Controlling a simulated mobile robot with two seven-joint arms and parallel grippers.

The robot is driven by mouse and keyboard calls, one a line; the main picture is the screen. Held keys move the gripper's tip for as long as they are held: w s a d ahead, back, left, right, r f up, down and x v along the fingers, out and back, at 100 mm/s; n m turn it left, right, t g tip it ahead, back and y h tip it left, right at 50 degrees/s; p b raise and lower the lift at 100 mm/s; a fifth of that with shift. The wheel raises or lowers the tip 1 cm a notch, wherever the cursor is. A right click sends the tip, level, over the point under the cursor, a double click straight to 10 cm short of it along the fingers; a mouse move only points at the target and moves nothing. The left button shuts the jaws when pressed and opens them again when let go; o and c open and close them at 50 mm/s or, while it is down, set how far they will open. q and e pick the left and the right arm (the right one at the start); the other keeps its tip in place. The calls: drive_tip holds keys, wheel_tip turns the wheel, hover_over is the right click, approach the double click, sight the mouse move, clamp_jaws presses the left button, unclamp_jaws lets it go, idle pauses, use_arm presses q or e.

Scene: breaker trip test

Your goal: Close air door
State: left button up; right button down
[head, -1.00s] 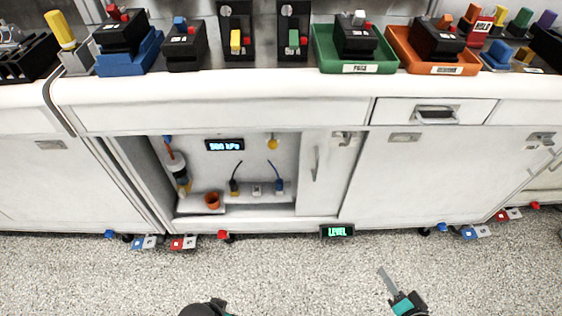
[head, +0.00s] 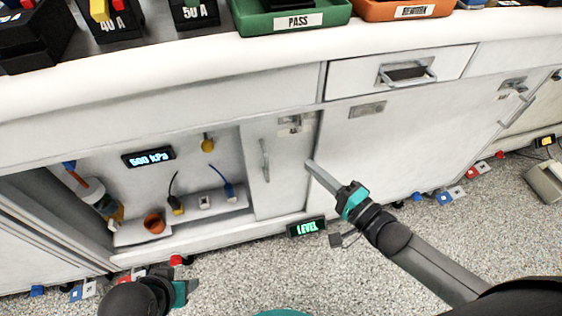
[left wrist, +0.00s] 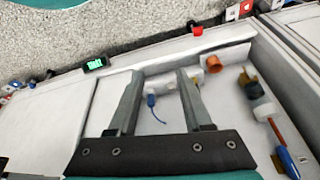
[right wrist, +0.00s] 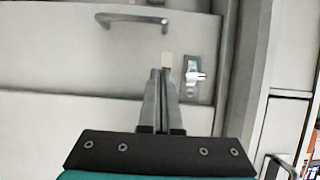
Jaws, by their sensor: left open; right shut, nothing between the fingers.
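The air door (head: 285,190) is a pale panel with a vertical bar handle (head: 265,160); the compartment (head: 190,160) to its left stands open. In the right wrist view the door (right wrist: 60,60) shows with its handle (right wrist: 130,20) and a metal latch (right wrist: 193,77). My right gripper (head: 310,165) is shut and empty, its tips in front of the door's right edge, right of the handle; contact cannot be told. My left gripper (left wrist: 160,75) is open and empty, facing the compartment. In the head view its fingers are hidden.
The compartment holds an orange cup (head: 154,223), a blue cable (head: 228,190), a yellow knob (head: 207,144) and a pressure display (head: 148,157). A level display (head: 306,227) sits at the cabinet's foot. A drawer with a handle (head: 405,74) is above right. Floor in front is mostly clear.

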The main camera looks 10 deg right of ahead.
use_arm(q)
drive_tip(key=shift+w+d+r+t+h+b, duration=0.35)
drive_tip(key=shift+w+d+r+t+b, duration=0.4)
drive_tip(key=shift+r+b, duration=0.15)
drive_tip(key=shift+w+d+r+t+h+b, duration=0.35)
drive_tip(key=shift+w+d+r+t+b, duration=0.35)
drive_tip(key=shift+r, duration=0.3)
use_arm(e)
drive_tip(key=w+a, duration=0.4)
drive_tip(key=a, duration=0.2)
drive_tip(key=shift+a, duration=0.25)
drive_tip(key=shift+w, duration=0.1)
